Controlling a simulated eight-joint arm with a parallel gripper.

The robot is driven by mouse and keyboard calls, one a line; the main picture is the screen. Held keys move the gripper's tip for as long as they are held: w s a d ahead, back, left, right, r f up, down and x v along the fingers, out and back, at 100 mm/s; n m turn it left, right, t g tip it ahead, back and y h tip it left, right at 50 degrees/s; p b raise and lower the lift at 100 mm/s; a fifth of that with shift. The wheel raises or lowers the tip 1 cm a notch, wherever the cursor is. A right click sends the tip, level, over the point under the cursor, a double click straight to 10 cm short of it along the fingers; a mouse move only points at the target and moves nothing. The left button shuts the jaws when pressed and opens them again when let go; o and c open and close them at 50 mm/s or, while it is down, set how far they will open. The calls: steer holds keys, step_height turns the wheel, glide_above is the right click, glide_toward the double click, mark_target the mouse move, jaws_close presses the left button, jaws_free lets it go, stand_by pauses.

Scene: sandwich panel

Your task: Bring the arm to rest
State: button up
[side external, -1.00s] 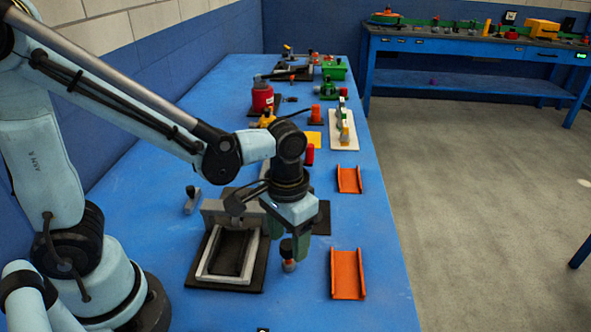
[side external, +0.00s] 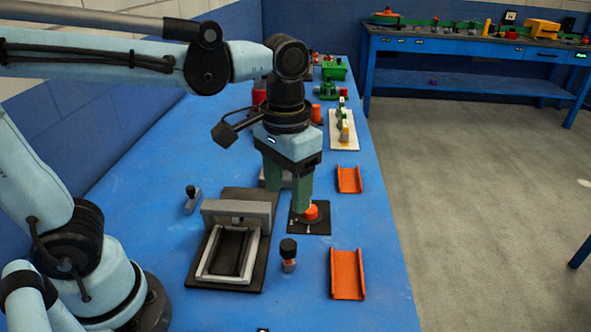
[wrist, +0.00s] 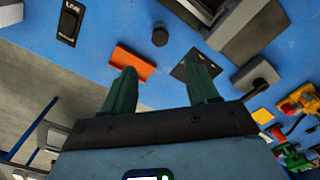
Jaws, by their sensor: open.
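My gripper (side external: 287,198) is open, with its two green fingers pointing down above the blue table (side external: 345,215). It also shows in the wrist view (wrist: 163,80), with bare blue surface between the spread fingers. Nothing is held. In the side view the fingers overlap the area by a black plate with an orange knob (side external: 311,211); I cannot tell the exact height above it. A small black-capped piece (side external: 288,255) stands upright on the table in front, apart from the fingers. It also shows in the wrist view (wrist: 160,36).
A grey frame fixture (side external: 233,250) on a black base stands left of the black-capped piece. Two orange channels (side external: 348,274) (side external: 349,180) lie along the right edge.

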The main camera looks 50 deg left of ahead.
steer(key=shift+r, duration=0.35)
steer(key=shift+a, duration=0.1)
steer(key=a+f+t, duration=0.3)
steer(key=a+t, duration=0.4)
steer(key=a, duration=0.1)
steer(key=shift+a+f, duration=0.15)
steer(key=shift+f, duration=0.15)
stand_by(0.6)
